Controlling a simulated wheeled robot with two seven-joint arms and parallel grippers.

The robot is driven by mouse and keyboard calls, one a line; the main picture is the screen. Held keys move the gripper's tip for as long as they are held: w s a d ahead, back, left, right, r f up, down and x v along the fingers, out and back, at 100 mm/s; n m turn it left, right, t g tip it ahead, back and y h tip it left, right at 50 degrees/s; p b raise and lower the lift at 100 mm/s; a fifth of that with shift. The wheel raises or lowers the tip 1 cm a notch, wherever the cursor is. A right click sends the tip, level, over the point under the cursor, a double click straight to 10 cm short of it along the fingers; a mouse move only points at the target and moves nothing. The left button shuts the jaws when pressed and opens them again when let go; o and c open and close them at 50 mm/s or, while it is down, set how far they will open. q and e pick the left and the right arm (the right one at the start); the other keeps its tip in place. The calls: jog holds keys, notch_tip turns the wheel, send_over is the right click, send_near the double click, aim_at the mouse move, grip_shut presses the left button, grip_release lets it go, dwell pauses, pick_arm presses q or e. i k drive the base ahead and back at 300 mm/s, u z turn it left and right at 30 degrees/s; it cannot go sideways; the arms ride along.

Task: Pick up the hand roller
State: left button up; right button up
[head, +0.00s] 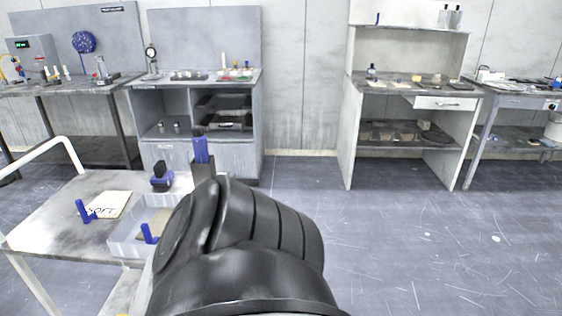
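A small black and blue tool (162,178), which looks like the hand roller, stands on the cart near its far right corner. It is too small for me to be sure. A large black arm link of mine rises from the bottom middle and covers the cart's right side. At its far end an upright blue piece with a dark tip shows above a dark grey block (203,168), to the right of the tool. This may be my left gripper, and I cannot tell its opening. My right gripper is not in view.
Benches with shelves (400,93) line the back wall. The floor (420,235) to the right is open.

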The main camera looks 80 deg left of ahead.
aim_at(160, 176)
jog(key=u, duration=3.25)
